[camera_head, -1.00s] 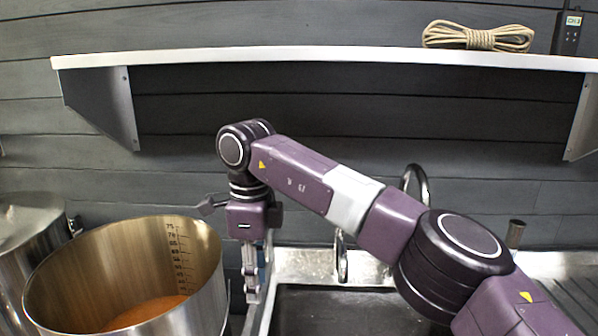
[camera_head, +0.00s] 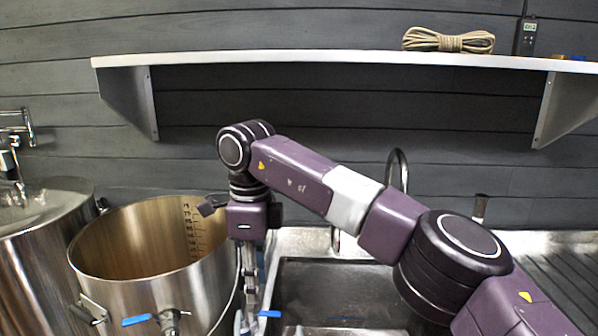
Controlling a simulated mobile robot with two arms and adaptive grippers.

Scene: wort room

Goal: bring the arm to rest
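My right arm comes in from the lower right and bends down at the wrist. My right gripper (camera_head: 249,302) hangs fingers-down between the steel kettle (camera_head: 150,290) and the sink (camera_head: 340,290). I see the fingers nearly edge-on, so I cannot tell whether they are open or shut. Nothing clearly held shows at the fingertips. My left gripper is out of the picture.
The kettle, with scale marks inside, stands close left of my gripper; a second steel vessel (camera_head: 40,250) is farther left. A tap (camera_head: 398,170) rises behind the sink. A white shelf (camera_head: 330,57) overhead carries a rope bundle (camera_head: 448,40) and a small meter (camera_head: 526,38).

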